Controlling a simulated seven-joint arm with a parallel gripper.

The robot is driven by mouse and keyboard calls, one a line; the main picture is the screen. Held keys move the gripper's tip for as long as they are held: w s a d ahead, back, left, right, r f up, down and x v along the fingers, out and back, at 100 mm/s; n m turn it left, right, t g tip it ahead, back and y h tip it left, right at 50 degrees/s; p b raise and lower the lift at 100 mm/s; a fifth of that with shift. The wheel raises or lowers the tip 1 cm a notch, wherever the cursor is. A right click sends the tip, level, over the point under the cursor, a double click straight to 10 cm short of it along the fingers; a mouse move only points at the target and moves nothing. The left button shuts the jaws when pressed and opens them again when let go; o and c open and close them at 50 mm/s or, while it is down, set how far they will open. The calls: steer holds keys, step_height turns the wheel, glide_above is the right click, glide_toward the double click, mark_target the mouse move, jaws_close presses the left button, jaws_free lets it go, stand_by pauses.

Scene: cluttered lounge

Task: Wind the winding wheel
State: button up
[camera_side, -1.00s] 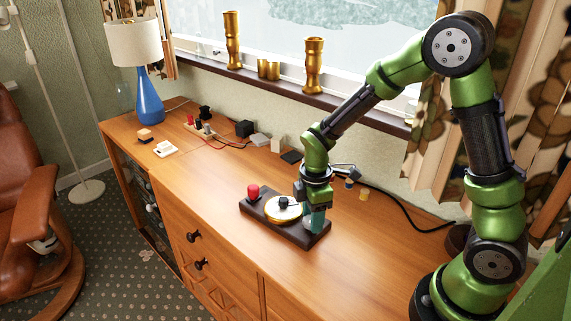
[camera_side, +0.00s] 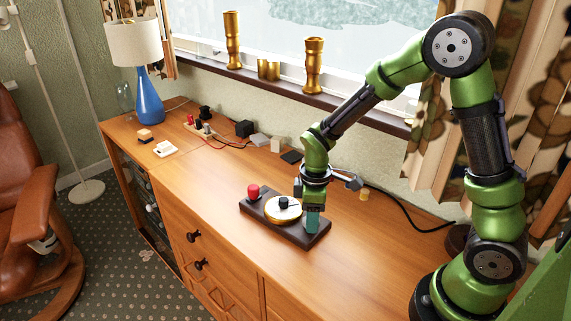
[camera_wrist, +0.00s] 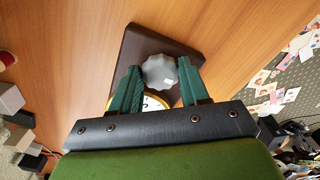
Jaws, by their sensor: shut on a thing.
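A dark brown base (camera_side: 290,232) lies on the wooden sideboard. It carries a white dial with a gold rim (camera_side: 272,212), a black knob (camera_side: 283,202) on the dial, and a red knob (camera_side: 253,191) at its left end. The winding wheel (camera_wrist: 160,72), a grey wheel with a scalloped edge, shows in the wrist view at the base's end beside the dial. My gripper (camera_side: 312,228) is over the right end of the base, pointing down. Its teal fingers (camera_wrist: 162,82) are shut on the wheel, one on each side. In the side view the fingers hide the wheel.
Small blocks (camera_side: 245,128) and a red-and-black device with wires stand toward the back. A blue lamp (camera_side: 148,100) is at the far left. Brass pieces (camera_side: 314,65) stand on the windowsill. A black cable runs behind my gripper. The sideboard in front is clear.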

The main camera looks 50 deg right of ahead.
steer(key=m, duration=0.3)
steer(key=shift+m, duration=0.4)
steer(key=m, duration=0.4)
steer(key=shift+a, duration=0.1)
steer(key=m, duration=0.5)
steer(key=shift+w+r, duration=0.1)
steer(key=m, duration=0.4)
steer(key=o, duration=0.8)
